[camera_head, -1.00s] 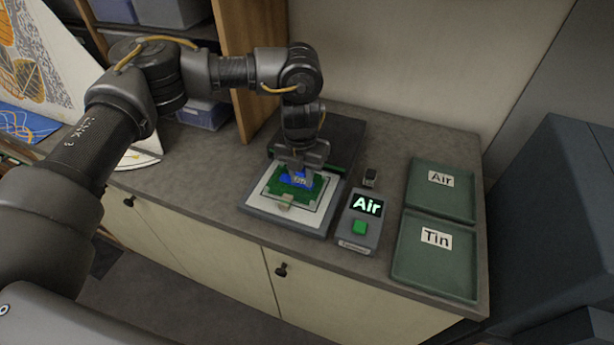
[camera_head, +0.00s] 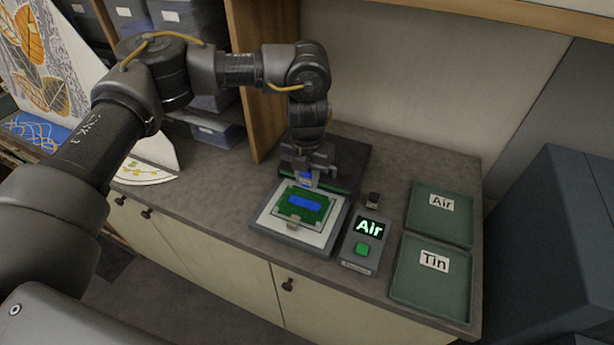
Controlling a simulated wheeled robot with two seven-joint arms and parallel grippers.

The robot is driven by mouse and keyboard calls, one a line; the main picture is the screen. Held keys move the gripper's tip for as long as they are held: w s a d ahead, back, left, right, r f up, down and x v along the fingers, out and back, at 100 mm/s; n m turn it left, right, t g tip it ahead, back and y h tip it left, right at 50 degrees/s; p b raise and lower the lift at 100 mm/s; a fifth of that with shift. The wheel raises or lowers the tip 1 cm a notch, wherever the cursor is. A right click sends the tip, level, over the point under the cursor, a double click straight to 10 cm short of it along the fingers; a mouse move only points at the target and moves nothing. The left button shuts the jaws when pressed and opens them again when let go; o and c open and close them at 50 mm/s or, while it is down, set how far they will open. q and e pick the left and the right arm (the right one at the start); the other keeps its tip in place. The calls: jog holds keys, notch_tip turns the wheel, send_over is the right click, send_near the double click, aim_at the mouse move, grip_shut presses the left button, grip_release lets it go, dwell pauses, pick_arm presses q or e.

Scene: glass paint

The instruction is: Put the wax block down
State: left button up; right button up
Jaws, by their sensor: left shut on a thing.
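My left gripper (camera_head: 309,178) is shut on a small blue block (camera_head: 304,179), which I take to be the wax block. The fingers hide most of it. The gripper points down, a little above and behind the green panel (camera_head: 288,209) on the pale flat plate (camera_head: 268,219). A blue patch (camera_head: 304,201) shows in the middle of the green panel. I cannot tell whether it is a loose piece or part of the panel. My right gripper is not in view.
A grey device (camera_head: 362,244) with a lit "Air" screen and a green button stands right of the plate. Two green trays, labelled Air (camera_head: 465,211) and Tin (camera_head: 459,295), look empty. A small dark object (camera_head: 373,200) stands behind the device. The counter (camera_head: 214,193) left of the plate is clear.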

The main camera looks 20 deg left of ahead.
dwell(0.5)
